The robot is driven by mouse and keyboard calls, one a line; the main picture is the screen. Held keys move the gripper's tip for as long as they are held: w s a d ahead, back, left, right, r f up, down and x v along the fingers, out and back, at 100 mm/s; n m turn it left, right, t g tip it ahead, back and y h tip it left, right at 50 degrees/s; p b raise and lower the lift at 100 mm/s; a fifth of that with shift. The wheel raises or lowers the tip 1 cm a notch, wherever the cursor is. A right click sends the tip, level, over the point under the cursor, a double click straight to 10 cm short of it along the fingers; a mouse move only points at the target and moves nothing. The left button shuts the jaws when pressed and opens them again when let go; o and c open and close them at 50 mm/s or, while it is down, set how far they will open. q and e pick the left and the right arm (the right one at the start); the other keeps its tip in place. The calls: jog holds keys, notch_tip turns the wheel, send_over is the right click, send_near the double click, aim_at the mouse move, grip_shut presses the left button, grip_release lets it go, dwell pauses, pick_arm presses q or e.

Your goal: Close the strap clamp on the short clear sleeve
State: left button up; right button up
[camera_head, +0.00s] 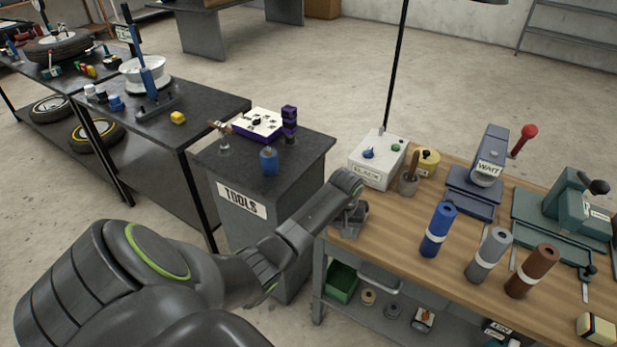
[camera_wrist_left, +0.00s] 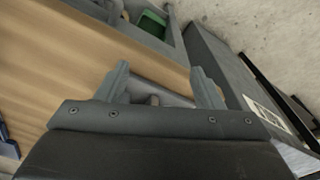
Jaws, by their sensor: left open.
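My left gripper (camera_head: 350,219) is over the left end of the wooden workbench (camera_head: 400,230). The bench edge and a green bin lie beyond the fingers there. I cannot make out a strap clamp or a short clear sleeve for certain in either view. A teal fixture (camera_head: 565,208) with a dark knob stands at the bench's right, partly cut off by the picture edge. My right gripper is not in view.
A blue cylinder (camera_head: 438,230), a grey cylinder (camera_head: 489,254) and a brown cylinder (camera_head: 532,272) stand on the bench. Behind are a white control box (camera_head: 377,162), a yellow pot (camera_head: 426,162) and a blue-grey press (camera_head: 484,165). The TOOLS cabinet (camera_head: 290,172) stands left of the bench.

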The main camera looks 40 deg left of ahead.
pick_arm(q)
jog(key=s+f+b, duration=0.1)
jog(key=s+f, duration=0.3)
jog(key=f, duration=0.3)
jog(key=s+f+m+b, duration=0.1)
jog(key=s+f, duration=0.3)
jog(key=f, duration=0.3)
jog(key=s+a+f+m+b, duration=0.1)
jog(key=s+f, duration=0.2)
jog(key=f, duration=0.4)
jog(key=shift+s+f, duration=0.35)
jog(key=shift+s, duration=0.05)
